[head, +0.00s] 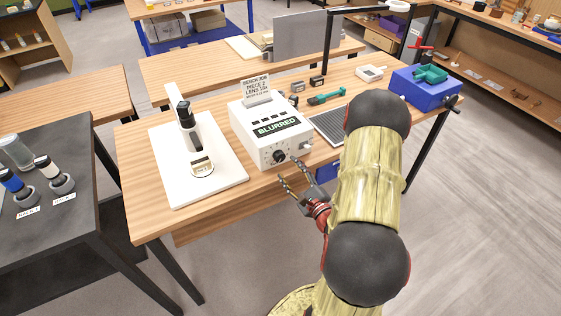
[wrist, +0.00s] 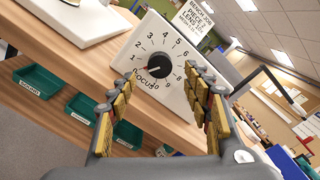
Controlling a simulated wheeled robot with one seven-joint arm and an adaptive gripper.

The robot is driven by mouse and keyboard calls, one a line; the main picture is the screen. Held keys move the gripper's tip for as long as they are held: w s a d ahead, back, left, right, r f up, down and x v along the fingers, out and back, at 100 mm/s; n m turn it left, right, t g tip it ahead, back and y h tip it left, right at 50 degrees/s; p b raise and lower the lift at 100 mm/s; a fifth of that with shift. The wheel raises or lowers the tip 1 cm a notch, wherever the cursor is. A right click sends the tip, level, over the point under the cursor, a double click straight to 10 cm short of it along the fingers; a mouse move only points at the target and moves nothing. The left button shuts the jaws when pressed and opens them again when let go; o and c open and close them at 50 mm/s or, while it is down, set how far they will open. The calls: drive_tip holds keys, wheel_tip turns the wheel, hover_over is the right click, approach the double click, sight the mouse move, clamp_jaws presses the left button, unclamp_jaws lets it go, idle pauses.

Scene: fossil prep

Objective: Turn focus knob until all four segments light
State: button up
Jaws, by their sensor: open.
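The white focus box (head: 262,132) stands on the wooden bench, and its sign reads BLURRED (head: 278,128). The small segments (head: 267,116) on its top all look dark. The black focus knob (head: 279,157) is on its front face. In the wrist view the knob (wrist: 155,65) sits inside a numbered dial, with a reddish pointer mark toward the lower left, near the low numbers. My gripper (head: 286,172) is open and empty in front of the box. In the wrist view its fingers (wrist: 162,82) spread to either side below the knob, apart from it.
A microscope (head: 190,132) on a white board (head: 222,150) stands left of the box. A keyboard-like grey panel (head: 328,124), a green tool (head: 326,97) and a blue box (head: 424,90) are to the right. Green bins (wrist: 83,107) hang under the bench edge.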

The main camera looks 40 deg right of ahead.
sight(281, 158)
drive_tip(key=shift+b+x, duration=0.45)
drive_tip(key=shift+x, duration=2.75)
drive_tip(key=shift+c, duration=1.1)
drive_tip(key=c, duration=0.9)
drive_tip(key=shift+c, duration=0.2)
